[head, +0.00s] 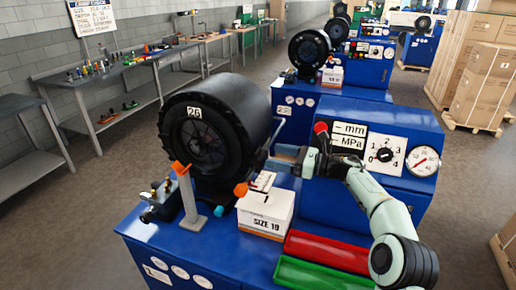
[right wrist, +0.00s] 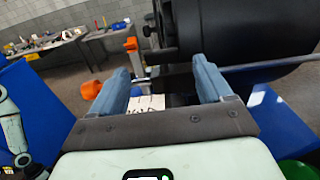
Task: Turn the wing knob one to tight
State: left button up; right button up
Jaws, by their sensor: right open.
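An orange wing-shaped knob (head: 180,168) tops a grey post in front of the black crimper head (head: 215,130) marked 26. It also shows in the right wrist view (right wrist: 130,45). A second orange knob (head: 241,189) sits lower, by the white box; it appears at left in the wrist view (right wrist: 91,89). No label shows which is wing knob one. My right gripper (head: 272,160) is open and empty, to the right of both knobs, its fingers pointing left towards the crimper. Both blue-grey fingers show apart in the wrist view (right wrist: 163,72). My left gripper is out of view.
A white SIZE 10 box (head: 265,214) stands on the blue machine top below my right gripper. Red (head: 326,252) and green (head: 318,275) trays lie in front. A blue panel with a dial (head: 386,155), gauge (head: 423,161) and red button stands at right.

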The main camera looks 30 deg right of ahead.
aim_at(260, 152)
jog(key=p+x, duration=0.1)
jog(key=x, duration=0.5)
jog(key=shift+w+r, duration=0.15)
jog(key=shift+w+a+p, duration=0.25)
jog(key=shift+w+p, duration=0.05)
jog(key=shift+w, duration=0.1)
pick_arm(q)
jog(key=w+r, duration=0.2)
jog(key=shift+w+r, duration=0.2)
jog(key=shift+r, duration=0.2)
